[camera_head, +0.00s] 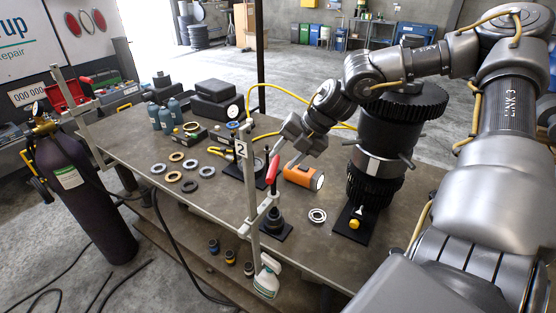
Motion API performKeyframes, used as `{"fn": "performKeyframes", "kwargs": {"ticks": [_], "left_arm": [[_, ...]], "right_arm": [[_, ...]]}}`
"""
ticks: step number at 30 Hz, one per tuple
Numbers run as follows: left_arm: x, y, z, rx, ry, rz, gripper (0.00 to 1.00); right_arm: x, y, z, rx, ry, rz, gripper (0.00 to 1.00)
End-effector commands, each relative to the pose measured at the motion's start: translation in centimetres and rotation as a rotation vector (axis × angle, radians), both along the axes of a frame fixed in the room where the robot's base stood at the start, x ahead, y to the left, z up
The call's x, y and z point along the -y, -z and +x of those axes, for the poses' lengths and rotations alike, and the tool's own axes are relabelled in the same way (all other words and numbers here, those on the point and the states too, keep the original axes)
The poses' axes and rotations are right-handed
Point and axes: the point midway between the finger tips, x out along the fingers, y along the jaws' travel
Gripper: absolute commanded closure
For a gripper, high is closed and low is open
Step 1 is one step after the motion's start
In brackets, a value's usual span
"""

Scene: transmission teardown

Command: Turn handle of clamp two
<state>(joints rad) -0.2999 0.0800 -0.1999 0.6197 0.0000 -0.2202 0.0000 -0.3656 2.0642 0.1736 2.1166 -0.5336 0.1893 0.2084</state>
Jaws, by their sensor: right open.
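Clamp two (249,185) is a pale metal bar clamp with a "2" tag, standing upright at the near edge of the table. Its red handle (272,171) points up, a little right of the bar. My right gripper (283,157) comes from the upper right. Its open fingers are just above and right of the red handle's top. Whether they touch the handle is unclear. Nothing shows between the fingers. My left gripper is not in view.
A dark gear assembly (386,137) stands on the table's right, below my right arm. An orange flashlight (303,176) lies beside the clamp. Several rings lie on the table's left. A second clamp (73,105) stands at the left edge, near a dark gas cylinder (82,190).

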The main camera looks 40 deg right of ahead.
Motion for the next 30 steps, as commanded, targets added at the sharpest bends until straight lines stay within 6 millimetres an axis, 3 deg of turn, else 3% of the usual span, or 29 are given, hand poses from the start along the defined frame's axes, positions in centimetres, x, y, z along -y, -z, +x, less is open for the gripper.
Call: {"fn": "performKeyframes", "kwargs": {"ticks": [10,22,30], "left_arm": [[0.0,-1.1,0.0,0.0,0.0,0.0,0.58],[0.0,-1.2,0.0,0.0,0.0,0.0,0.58],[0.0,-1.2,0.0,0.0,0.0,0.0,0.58]], "right_arm": [[-1.1,2.6,1.3,-0.002,0.0,0.0,0.58],[-1.3,3.0,1.6,0.002,0.001,0.001,0.58],[-1.3,3.0,1.6,0.001,0.001,0.0,0.91]]}}
